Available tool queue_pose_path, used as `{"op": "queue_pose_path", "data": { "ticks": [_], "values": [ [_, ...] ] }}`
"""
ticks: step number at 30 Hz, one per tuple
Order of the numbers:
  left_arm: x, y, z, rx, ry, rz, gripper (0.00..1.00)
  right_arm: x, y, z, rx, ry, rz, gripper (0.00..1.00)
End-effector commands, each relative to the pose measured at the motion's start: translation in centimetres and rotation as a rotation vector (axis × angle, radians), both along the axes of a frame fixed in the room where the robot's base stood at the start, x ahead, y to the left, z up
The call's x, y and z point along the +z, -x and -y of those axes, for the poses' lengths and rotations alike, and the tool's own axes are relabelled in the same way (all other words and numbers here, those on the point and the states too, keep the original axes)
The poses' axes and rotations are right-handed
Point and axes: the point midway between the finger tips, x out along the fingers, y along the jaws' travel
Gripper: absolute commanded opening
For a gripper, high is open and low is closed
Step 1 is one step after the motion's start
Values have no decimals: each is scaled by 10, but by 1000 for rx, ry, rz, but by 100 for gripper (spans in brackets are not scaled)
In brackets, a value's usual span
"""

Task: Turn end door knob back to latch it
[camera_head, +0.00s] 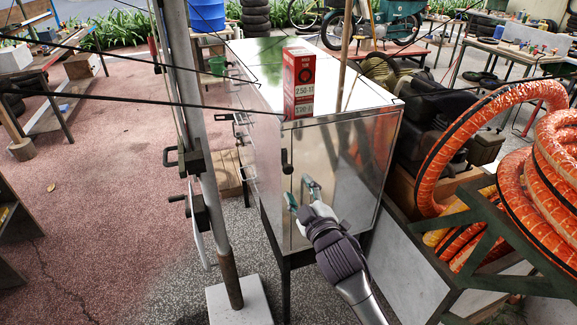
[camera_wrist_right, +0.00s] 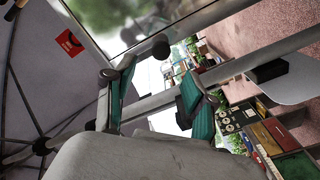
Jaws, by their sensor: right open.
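The end door (camera_head: 352,155) is the shiny metal end panel of a boxy cabinet in the head view. It looks flush with the cabinet. A dark knob (camera_head: 287,168) sits near its upper left edge. In the right wrist view a round dark knob (camera_wrist_right: 160,47) shows beyond the fingers. My right gripper (camera_head: 301,193) is open and empty in front of the door, just below and right of the knob. Its green-padded fingers (camera_wrist_right: 155,88) are spread apart in the wrist view. I cannot tell the knob's exact turn. My left gripper is out of view.
A red box (camera_head: 299,82) stands on the cabinet top near the door edge. A grey post (camera_head: 205,145) with dark clamps rises to the left. Orange hose coils (camera_head: 535,165) and a grey bin crowd the right. Thin dark cables cross the upper left.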

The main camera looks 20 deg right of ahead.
Motion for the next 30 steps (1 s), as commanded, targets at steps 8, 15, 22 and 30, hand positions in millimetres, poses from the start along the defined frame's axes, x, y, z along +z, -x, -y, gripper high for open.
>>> {"op": "queue_pose_path", "data": {
  "ticks": [8, 15, 22, 30],
  "values": [
    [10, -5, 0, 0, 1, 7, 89, 2, -59, -2, 1, -2, -1, 55],
    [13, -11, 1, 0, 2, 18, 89, 0, -85, -3, 1, -1, -1, 55],
    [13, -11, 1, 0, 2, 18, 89, 0, -90, -3, 1, -2, -1, 55],
    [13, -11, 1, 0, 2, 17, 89, 0, -89, -3, 1, -2, -1, 34]
  ]
}}
